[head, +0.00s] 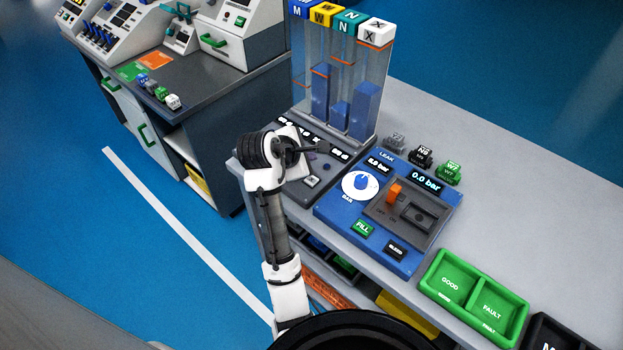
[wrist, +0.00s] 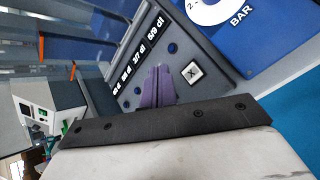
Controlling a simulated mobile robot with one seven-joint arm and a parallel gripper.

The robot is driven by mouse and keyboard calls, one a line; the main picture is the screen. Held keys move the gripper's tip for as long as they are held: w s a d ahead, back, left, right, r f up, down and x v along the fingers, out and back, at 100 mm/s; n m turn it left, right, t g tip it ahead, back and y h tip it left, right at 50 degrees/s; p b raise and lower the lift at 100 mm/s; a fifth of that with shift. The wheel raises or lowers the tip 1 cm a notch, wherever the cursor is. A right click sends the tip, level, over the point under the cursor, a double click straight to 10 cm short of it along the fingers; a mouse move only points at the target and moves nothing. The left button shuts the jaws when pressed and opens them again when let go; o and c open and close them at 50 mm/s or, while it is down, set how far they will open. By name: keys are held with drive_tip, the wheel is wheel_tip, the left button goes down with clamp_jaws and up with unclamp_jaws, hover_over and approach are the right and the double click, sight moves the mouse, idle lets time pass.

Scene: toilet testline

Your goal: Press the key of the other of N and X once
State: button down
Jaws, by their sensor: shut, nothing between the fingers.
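The dark key panel (wrist: 205,50) stands in front of the clear columns. A white square key marked X (wrist: 191,72) is on it, and a small pale key (head: 312,181) shows in the head view. Several round blue spots (wrist: 173,48) lie along the panel; I cannot tell what they are. No key marked N is readable; my gripper hides part of the panel. My gripper (wrist: 158,70) is shut and empty, over the panel to the left of the X key in the wrist view. In the head view, my gripper (head: 316,148) is above the panel's back part.
Clear columns with blue fill carry blocks marked M, W, N (head: 344,24) and X (head: 375,30). A blue leak tester (head: 335,210) with a dial stands right of the panel. Small blocks (head: 420,157) stand behind it. A green GOOD/FAULT tray (head: 433,285) is at the front right.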

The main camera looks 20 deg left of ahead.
drive_tip(key=b, duration=0.3)
hover_over(308, 183)
wheel_tip(308, 183, down, 4)
drive_tip(key=shift+f, duration=0.1)
drive_tip(key=shift+w+f, duration=0.1)
drive_tip(key=shift+f, duration=0.8)
idle(1.1)
drive_tip(key=shift+f+p, duration=0.35)
drive_tip(key=shift+f, duration=0.1)
drive_tip(key=shift+f, duration=0.4)
idle(0.4)
drive_tip(key=shift+r, duration=0.1)
drive_tip(key=shift+r+p, duration=0.8)
drive_tip(key=shift+p, duration=0.45)
